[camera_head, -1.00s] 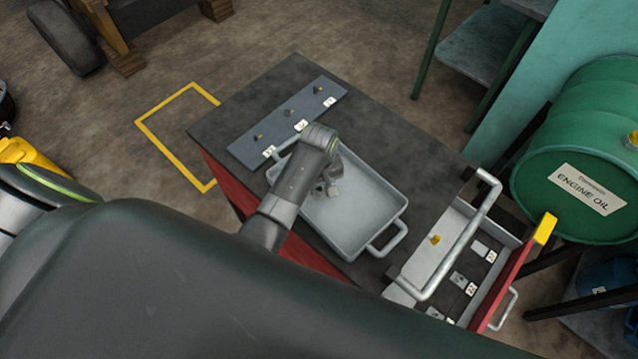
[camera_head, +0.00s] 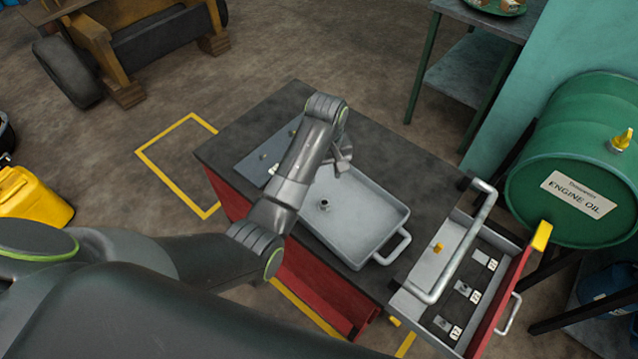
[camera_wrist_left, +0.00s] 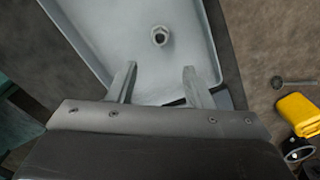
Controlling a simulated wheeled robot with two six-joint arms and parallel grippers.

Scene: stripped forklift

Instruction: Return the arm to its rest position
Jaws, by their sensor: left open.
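My left arm comes in from the lower left in the head view and reaches over the red cart. My left gripper (camera_head: 340,160) is above the far left part of the grey tray (camera_head: 370,255). In the left wrist view the two fingers of the left gripper (camera_wrist_left: 158,80) stand apart with nothing between them. A small metal fitting (camera_head: 324,205) lies on the tray floor, apart from the fingers. It also shows in the left wrist view (camera_wrist_left: 159,37). My right gripper is not in view.
The cart's open drawer (camera_head: 485,318) holds labelled parts at the right. A grey plate (camera_head: 257,155) lies on the cart top (camera_head: 420,150), partly hidden by my arm.

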